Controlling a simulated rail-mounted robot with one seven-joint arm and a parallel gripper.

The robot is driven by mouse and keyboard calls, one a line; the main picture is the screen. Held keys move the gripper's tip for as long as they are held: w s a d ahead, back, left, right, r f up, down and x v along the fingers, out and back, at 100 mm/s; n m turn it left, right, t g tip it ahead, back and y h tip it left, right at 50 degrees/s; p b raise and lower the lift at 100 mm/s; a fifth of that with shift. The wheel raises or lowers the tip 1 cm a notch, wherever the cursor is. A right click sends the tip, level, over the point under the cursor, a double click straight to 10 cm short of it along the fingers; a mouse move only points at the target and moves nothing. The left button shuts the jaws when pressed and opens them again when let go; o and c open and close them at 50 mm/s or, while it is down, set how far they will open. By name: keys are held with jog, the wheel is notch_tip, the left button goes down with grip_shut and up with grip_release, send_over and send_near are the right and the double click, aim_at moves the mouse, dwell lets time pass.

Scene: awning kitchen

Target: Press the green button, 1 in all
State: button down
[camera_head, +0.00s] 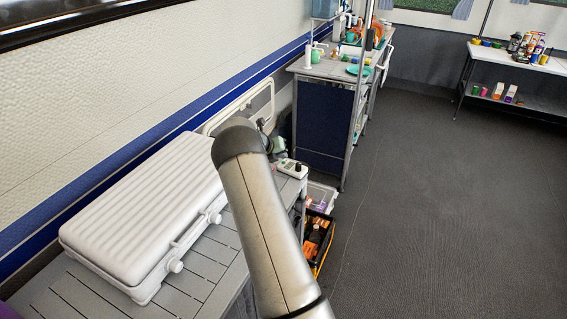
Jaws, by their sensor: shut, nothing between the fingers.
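A small white device (291,168) lies near the far right end of the grey slatted table, just right of my arm. A small green patch shows on its top, too small to make out as a button for certain. My grey arm rises from the bottom centre, and its dark rounded joint hides part of the table behind it. I cannot make out my gripper or its fingertips. Small dark and pale green shapes (277,145) show right behind the arm, close to the device; I cannot tell what they are.
A large white ribbed case (145,215) fills much of the slatted table (187,287). A crate of bottles (318,240) stands on the floor to the right. A counter (335,68) with dishes is behind, and a shelf table (510,60) at far right. The floor between is open.

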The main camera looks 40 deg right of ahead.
jog(key=shift+f, duration=0.1)
dwell(0.7)
jog(key=shift+f, duration=0.35)
jog(key=shift+f, duration=0.35)
dwell(0.5)
jog(key=shift+r, duration=0.2)
jog(key=shift+r+p, duration=0.6)
jog(key=shift+p, duration=0.1)
notch_tip(320, 180, up, 5)
jog(key=p, duration=0.4)
dwell(0.9)
